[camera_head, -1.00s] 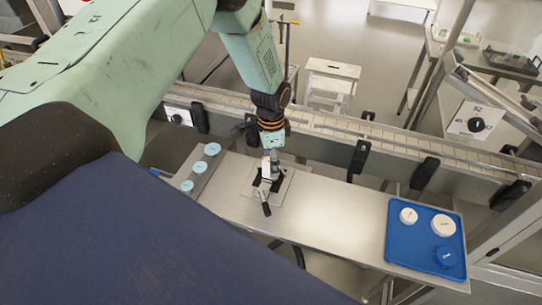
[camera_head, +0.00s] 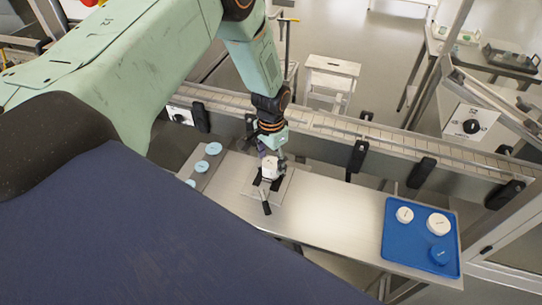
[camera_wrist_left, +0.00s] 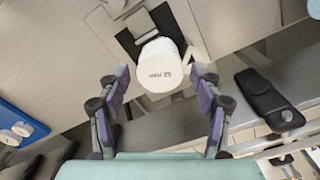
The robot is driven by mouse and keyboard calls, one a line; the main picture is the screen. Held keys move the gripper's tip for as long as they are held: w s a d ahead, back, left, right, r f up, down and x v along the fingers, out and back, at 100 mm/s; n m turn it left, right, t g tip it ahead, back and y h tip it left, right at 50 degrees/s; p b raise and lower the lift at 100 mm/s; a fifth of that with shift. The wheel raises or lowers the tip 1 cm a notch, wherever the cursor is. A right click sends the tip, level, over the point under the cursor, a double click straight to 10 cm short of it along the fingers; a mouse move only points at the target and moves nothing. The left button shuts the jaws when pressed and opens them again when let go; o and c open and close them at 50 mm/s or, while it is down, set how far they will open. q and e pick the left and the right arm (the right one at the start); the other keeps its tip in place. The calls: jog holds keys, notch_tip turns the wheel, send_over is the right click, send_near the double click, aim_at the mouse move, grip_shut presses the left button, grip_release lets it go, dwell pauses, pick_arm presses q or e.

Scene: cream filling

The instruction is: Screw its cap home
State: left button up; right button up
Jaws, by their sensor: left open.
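A white jar with a round white printed cap (camera_head: 270,163) on top stands in a dark clamp (camera_head: 266,186) on the steel table. In the left wrist view the cap (camera_wrist_left: 160,66) fills the middle, and the jar body below it is mostly hidden. I cannot tell how tightly the cap is seated. My left gripper (camera_head: 272,151) is just behind the jar in the head view. In the left wrist view the gripper (camera_wrist_left: 161,77) is open, with its purple-padded fingers apart on either side of the cap and clear gaps. My right gripper is not in view.
A blue tray (camera_head: 394,250) with two white lids and a blue one is on the right end of the table. Several light-blue lidded jars (camera_head: 213,148) stand at the left. A conveyor (camera_head: 330,122) runs behind. The table between clamp and tray is clear.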

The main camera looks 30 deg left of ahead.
pick_arm(q)
jog(key=shift+n+p, duration=0.35)
jog(key=shift+n, duration=0.85)
jog(key=c, duration=1)
jog(key=shift+f+m+b, duration=0.1)
jog(key=shift+m+b, duration=0.65)
jog(key=shift+m, duration=0.35)
grip_shut()
jog(key=m+b, duration=0.1)
jog(key=m, duration=0.1)
jog(key=shift+m, duration=0.4)
jog(key=o, duration=1.1)
grip_release()
jog(key=shift+o, duration=0.2)
